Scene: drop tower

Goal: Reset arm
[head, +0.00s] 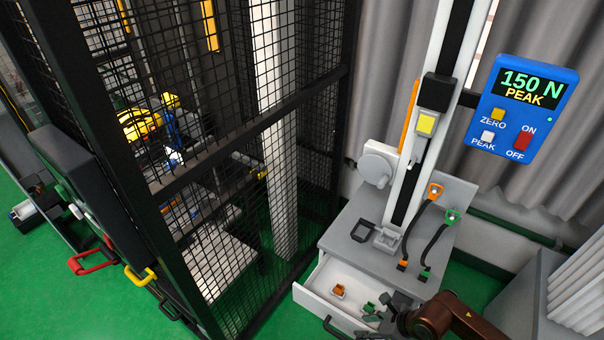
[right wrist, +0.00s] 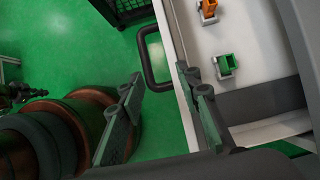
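My right gripper (head: 378,312) is at the lower middle of the head view, by the front right part of an open white drawer (head: 318,288). In the right wrist view my right gripper (right wrist: 158,84) shows two dark green fingers spread apart with nothing held between them. One finger is near the drawer wall and the other is over the green floor. The drawer's dark handle (right wrist: 147,62) shows just beyond the fingertips; I cannot tell whether anything touches. An orange piece (head: 339,291) and a green piece (head: 369,307) sit in the drawer. My left gripper is out of view.
The drop tower column (head: 424,100) stands on a grey cabinet (head: 345,240) with orange and green cabled connectors. A blue display (head: 522,108) reads 150 N PEAK. A black mesh cage (head: 255,150) stands left of the drawer.

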